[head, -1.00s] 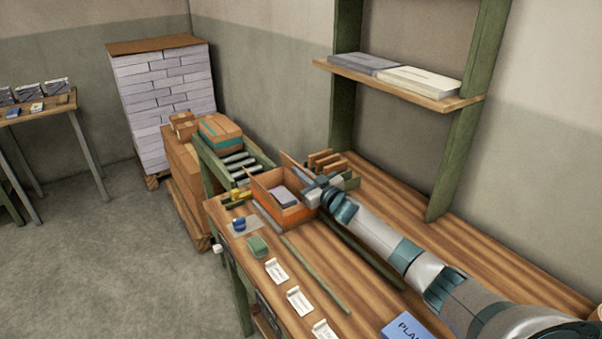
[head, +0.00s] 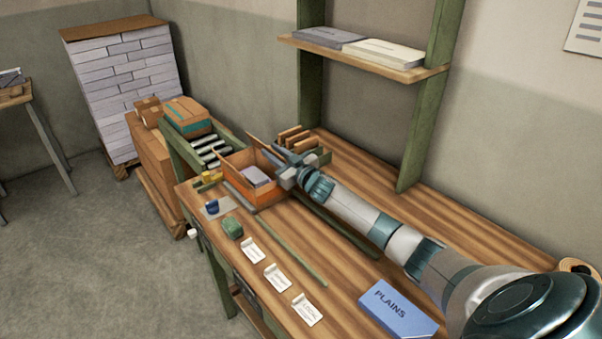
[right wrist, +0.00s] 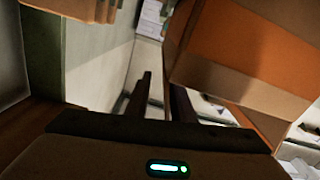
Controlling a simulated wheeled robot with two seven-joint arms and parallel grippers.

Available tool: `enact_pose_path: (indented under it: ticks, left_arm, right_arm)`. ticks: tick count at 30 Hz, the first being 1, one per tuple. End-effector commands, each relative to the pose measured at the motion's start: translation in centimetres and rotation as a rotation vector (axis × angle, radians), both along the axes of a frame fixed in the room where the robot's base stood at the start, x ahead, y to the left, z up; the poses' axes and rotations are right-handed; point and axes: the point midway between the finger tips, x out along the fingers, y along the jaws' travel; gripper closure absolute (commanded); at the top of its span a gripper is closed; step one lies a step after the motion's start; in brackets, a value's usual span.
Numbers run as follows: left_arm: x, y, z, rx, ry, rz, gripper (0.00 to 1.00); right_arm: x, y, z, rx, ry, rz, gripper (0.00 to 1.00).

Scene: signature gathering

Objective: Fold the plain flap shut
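An open orange-brown carton (head: 269,195) stands on the wooden bench with a grey-white stack (head: 255,177) inside. A plain brown flap (head: 258,147) stands up along its far side. My right gripper (head: 281,169) is at the carton's right end, close to the flap; I cannot tell whether it touches. In the right wrist view the two dark fingers (right wrist: 163,95) are apart with nothing between them. The carton (right wrist: 255,45) fills the upper right there, beside the fingers. My left gripper is not in view.
A green-framed roller conveyor (head: 207,150) with a taped box is beyond the carton. Wooden dividers (head: 303,138) stand behind the gripper. Paper slips (head: 278,278), a green block (head: 232,228) and a blue "PLAINS" box (head: 398,308) are on the bench. A shelf post (head: 422,120) rises at the back.

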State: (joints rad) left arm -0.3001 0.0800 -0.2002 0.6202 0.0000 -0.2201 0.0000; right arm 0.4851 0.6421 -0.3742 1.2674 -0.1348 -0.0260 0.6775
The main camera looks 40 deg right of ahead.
Motion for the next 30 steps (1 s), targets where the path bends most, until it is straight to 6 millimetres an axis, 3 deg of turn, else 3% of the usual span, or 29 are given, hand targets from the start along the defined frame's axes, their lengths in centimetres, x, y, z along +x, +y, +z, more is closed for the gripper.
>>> enact_pose_path:
  ticks: [30]
  left_arm:
    - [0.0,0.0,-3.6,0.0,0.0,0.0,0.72]
  right_arm:
    - [-14.4,-1.1,-0.2,-0.001,0.002,0.001,0.78]
